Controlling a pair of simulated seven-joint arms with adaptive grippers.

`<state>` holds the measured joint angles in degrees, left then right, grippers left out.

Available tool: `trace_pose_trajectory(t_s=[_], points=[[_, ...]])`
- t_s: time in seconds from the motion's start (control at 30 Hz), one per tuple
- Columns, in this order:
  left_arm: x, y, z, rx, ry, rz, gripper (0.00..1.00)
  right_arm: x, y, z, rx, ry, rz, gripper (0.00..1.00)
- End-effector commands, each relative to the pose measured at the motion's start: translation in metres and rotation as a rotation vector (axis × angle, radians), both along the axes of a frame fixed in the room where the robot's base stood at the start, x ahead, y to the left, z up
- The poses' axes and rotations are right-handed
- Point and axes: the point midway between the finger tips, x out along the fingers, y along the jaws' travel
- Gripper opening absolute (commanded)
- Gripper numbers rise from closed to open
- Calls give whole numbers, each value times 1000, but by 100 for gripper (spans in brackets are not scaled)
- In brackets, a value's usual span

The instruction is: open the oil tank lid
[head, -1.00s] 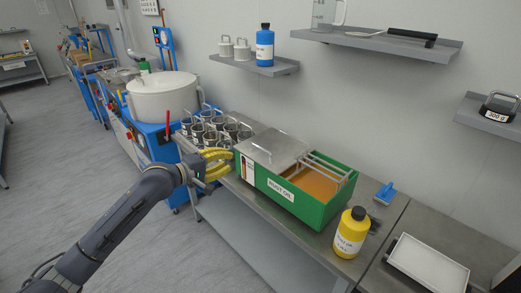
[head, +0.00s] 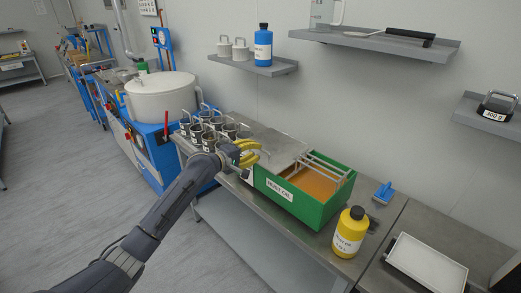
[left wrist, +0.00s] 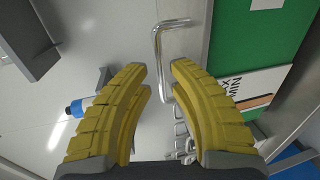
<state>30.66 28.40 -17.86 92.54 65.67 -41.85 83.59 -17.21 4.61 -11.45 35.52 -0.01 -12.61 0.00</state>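The green oil tank (head: 304,201) stands on the steel bench, with orange-brown oil showing in its right half. Its flat grey lid (head: 287,147) covers the left half. My left gripper (head: 251,153), with yellow fingers, is over the lid's left end. In the left wrist view the bent metal lid handle (left wrist: 157,47) lies at the gap between the fingertips (left wrist: 160,70). The fingers are open, and I cannot tell whether either touches the handle. In the head view the gripper hides the handle. My right gripper is not in view.
Several metal cups (head: 210,130) stand close behind the gripper on the left. A yellow bottle (head: 350,232) stands at the tank's right front, and a blue brush-like tool (head: 385,192) lies beyond it. A wall shelf (head: 250,64) hangs above.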

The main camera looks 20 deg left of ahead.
Motion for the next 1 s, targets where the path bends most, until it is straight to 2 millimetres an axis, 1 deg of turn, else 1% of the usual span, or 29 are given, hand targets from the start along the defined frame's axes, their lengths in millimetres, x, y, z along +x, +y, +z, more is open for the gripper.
trace_pose_trajectory(t_s=[0.1, 0.3, 0.5, 0.73, 0.77, 0.93, 0.97, 1.0], points=[[13, -7, -3, -1, 0, 0, 20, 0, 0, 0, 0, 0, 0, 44], [25, -14, -5, -1, -1, -1, 20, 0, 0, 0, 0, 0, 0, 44], [29, -16, -7, 0, 0, 0, 20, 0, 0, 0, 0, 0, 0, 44], [29, -16, -7, 0, 0, 0, 20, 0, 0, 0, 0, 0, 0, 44], [29, -16, -7, 0, 0, 0, 22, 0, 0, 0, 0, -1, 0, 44], [29, -16, -7, 0, 0, 0, 2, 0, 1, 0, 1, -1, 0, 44], [29, -16, -6, 0, 0, 0, 0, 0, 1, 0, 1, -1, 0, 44], [29, -16, -6, 0, 0, 0, 0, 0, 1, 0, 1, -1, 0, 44]])
